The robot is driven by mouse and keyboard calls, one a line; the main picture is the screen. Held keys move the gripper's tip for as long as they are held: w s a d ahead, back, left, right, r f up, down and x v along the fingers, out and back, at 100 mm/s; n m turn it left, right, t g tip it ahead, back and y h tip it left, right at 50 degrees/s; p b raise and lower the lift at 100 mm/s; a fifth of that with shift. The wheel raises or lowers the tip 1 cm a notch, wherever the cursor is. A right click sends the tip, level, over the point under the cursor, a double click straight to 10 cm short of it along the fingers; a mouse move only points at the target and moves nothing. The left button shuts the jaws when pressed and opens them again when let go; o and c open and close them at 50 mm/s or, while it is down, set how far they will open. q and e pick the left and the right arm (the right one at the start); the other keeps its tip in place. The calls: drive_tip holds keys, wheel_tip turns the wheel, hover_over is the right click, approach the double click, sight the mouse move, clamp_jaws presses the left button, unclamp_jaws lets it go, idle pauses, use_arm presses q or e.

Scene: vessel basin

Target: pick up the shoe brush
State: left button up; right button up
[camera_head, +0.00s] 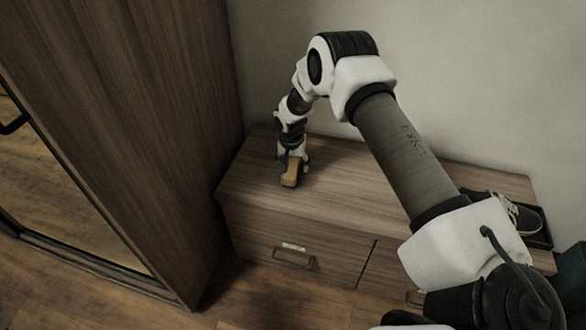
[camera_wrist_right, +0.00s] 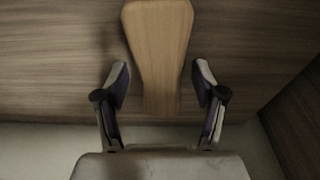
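The shoe brush (camera_head: 291,174), with a light wooden back, lies on the low wooden cabinet (camera_head: 345,187) near its left end. In the right wrist view the brush (camera_wrist_right: 159,50) runs from the top edge down between my fingers, and its bristles are hidden. My right gripper (camera_head: 293,165) points down at the brush. In the right wrist view my right gripper (camera_wrist_right: 160,85) is open, with one finger on each side of the brush and a gap on both sides. My left gripper is not in view.
A tall wooden wardrobe (camera_head: 120,110) stands close on the left. A pale wall (camera_head: 460,80) is behind the cabinet. A dark shoe (camera_head: 515,212) sits in a black tray (camera_head: 543,240) at the cabinet's right end. The cabinet top between brush and shoe looks clear, partly hidden by my arm.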

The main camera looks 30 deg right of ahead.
sight(292, 164)
drive_tip(key=c, duration=0.9)
drive_tip(key=shift+c, duration=0.3)
drive_tip(key=shift+w+r, duration=0.1)
drive_tip(key=shift+r, duration=0.4)
drive_tip(key=r, duration=0.1)
drive_tip(key=r+p, duration=0.1)
drive_tip(key=shift+s+a+r, duration=0.35)
drive_tip(key=shift+a, duration=0.05)
drive_tip(key=s+a+r, duration=0.1)
drive_tip(key=s+a, duration=0.8)
drive_tip(key=a, duration=0.2)
drive_tip(key=shift+s+a, duration=0.2)
drive_tip(key=shift+s, duration=0.2)
drive_tip(key=shift+r, duration=0.1)
